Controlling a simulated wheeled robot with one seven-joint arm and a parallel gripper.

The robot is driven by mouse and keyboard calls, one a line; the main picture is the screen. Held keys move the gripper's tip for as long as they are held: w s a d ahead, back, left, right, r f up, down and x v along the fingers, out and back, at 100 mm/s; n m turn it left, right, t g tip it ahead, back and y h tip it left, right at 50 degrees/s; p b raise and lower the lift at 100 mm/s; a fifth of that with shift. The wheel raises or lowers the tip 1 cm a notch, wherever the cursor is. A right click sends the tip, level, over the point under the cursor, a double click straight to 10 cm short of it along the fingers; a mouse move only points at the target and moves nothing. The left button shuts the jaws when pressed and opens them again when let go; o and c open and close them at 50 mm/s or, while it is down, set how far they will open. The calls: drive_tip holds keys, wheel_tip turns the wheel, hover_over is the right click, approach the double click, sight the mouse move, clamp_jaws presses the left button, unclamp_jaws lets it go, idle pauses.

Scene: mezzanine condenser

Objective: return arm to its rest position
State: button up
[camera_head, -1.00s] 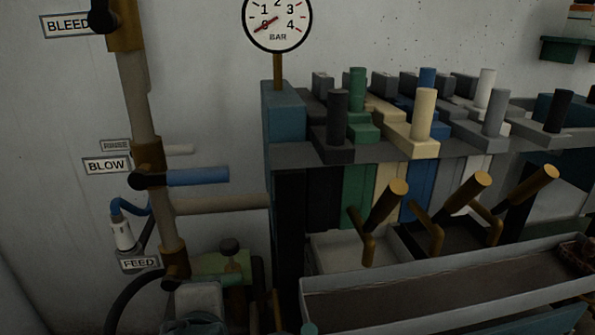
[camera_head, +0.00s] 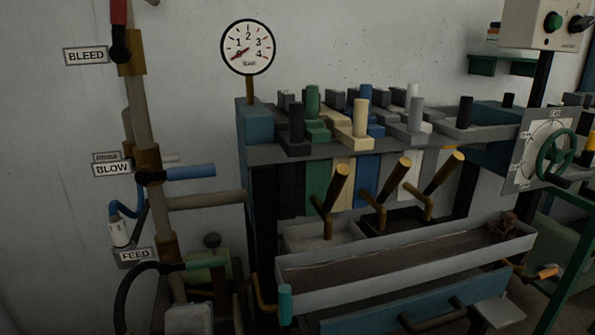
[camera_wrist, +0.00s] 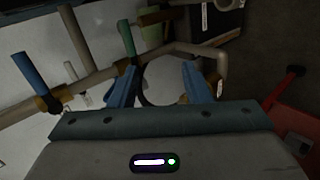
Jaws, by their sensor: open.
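My gripper (camera_wrist: 157,88) shows in the wrist view, with its two blue fingers apart and nothing between them. Beyond the fingers are pipes and a dark round hose or ring; I cannot tell whether anything touches the fingers. In the wrist view a blue-handled lever (camera_wrist: 35,80) is at the left and a green handle (camera_wrist: 127,40) is above the fingers. The head view does not clearly show my gripper or arm.
A pipe stands at the left in the head view with a blue BLOW lever (camera_head: 190,173). The pressure gauge (camera_head: 247,47) reads near zero. A long grey trough (camera_head: 400,275) runs below several wooden-handled levers. A green handwheel (camera_head: 556,155) is at the right. A red part (camera_wrist: 290,130) shows in the wrist view.

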drive_tip(key=d+r+m+g+h+p, duration=0.1)
drive_tip(key=d+r+m+g+p, duration=0.3)
drive_tip(key=d+m+p, duration=0.6)
drive_tip(key=w+d+r+m+g+h+p, duration=0.1)
drive_tip(key=d+r+m+g+p, duration=0.2)
drive_tip(key=d+r+m+p, duration=0.5)
drive_tip(key=d+m+p, duration=0.2)
drive_tip(key=d, duration=0.8)
drive_tip(key=shift+g+p, duration=0.4)
drive_tip(key=shift+d, duration=0.1)
drive_tip(key=shift+c, duration=0.7)
